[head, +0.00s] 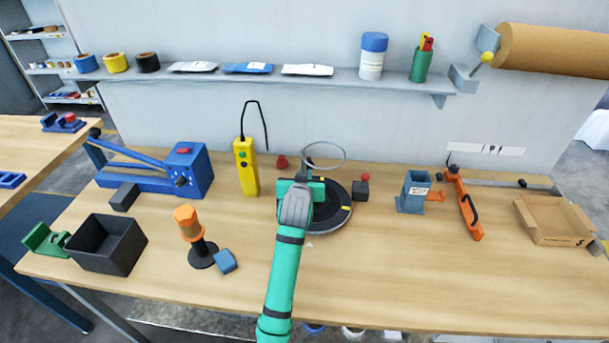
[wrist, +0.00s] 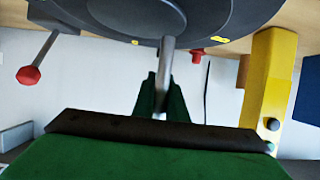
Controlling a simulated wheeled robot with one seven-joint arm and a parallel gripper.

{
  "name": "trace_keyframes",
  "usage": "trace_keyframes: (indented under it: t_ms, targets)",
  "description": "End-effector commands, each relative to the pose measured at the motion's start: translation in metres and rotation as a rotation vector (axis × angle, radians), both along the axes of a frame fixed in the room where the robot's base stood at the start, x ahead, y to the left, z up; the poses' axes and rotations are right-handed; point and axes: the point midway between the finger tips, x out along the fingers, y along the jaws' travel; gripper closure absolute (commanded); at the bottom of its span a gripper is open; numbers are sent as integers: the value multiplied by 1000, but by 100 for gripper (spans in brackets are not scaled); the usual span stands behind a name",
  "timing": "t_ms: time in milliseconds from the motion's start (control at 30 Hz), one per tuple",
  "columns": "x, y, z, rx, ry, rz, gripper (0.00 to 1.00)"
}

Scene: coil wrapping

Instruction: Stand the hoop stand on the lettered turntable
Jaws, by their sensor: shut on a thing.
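The hoop stand has a thin grey ring (head: 324,155) above my gripper and a grey post, whose shaft (wrist: 168,62) shows in the wrist view. My gripper (head: 305,188) is shut on this post; its dark green fingers also show in the wrist view (wrist: 162,95). The turntable (head: 340,216) is a dark disc with yellow marks, below and behind my gripper; its rim fills the top of the wrist view (wrist: 225,28). The post meets a dark round base (wrist: 125,15) over the disc. I cannot tell whether base and disc touch. My gripper hides part of the turntable.
A yellow pendant control (head: 245,167) stands left of the turntable. A dark block (head: 360,190) and a red-topped part sit close at its right, and a small red knob (head: 282,161) behind. A blue-grey holder (head: 414,192) stands further right. The front table is clear right of my arm.

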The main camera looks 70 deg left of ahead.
Motion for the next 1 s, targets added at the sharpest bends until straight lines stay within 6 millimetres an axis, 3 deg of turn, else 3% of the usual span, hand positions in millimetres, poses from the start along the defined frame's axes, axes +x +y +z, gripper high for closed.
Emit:
trace_keyframes:
  t_ms: [33,100,467,667,1000]
  targets:
    - [0,0,-2,-1,0,0,86]
    - [-1,0,-1,-1,0,1,69]
    - [-1,1,3,1,0,2,69]
    - [-10,-21,11,1,-3,3,69]
    - [-30,-79,37,2,-2,0,69]
